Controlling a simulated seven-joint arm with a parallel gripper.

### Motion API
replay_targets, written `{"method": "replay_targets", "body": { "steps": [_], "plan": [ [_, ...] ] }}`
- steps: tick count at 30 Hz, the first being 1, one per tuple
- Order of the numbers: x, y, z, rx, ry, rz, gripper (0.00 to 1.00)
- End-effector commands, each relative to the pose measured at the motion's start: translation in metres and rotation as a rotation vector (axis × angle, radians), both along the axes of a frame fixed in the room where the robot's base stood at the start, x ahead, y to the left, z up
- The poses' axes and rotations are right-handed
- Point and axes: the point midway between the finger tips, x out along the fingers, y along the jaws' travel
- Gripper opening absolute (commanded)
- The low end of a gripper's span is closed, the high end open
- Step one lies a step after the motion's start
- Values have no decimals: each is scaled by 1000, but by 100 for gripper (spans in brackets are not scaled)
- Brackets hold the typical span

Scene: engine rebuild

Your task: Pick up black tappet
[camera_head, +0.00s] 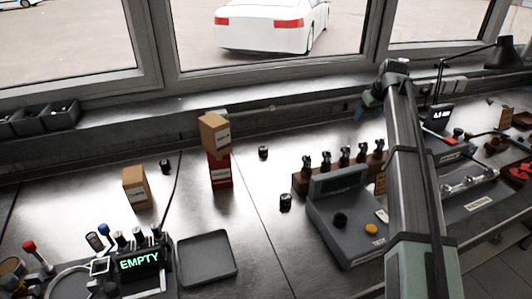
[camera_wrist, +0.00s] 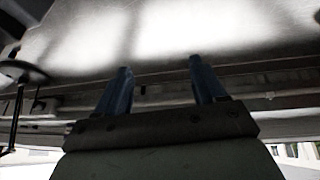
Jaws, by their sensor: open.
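Small black cylindrical pieces that look like tappets stand on the metal bench in the head view. One (camera_head: 263,152) is behind the middle, one (camera_head: 165,166) is behind the small cardboard box, and one (camera_head: 285,202) is left of the grey device. Another dark round piece (camera_head: 340,220) sits on the grey device; I cannot tell if it is a tappet. My gripper (camera_head: 370,103) is raised near the window ledge at the back, apart from all of these. In the wrist view its two blue fingers (camera_wrist: 160,76) are spread with nothing between them. No tappet shows in the wrist view.
A grey device (camera_head: 355,248) and a rack with several upright dark parts (camera_head: 300,180) stand right of centre. Stacked boxes (camera_head: 220,172), a small box (camera_head: 136,188), an empty grey tray (camera_head: 208,260) and an "EMPTY" display (camera_head: 139,260) are left. Bare bench surrounds the middle cylinder.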

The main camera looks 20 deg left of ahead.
Motion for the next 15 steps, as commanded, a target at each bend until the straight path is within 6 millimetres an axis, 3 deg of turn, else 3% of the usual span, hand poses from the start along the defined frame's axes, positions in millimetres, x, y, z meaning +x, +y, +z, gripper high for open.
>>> {"method": "replay_targets", "body": {
  "steps": [1,3,8,15],
  "plan": [
    [-3,28,-1,-31,14,72,70],
    [-13,62,-3,-76,37,174,70],
    [-41,137,-7,-175,85,408,70],
    [-94,242,-9,-308,154,758,70]
  ]
}}
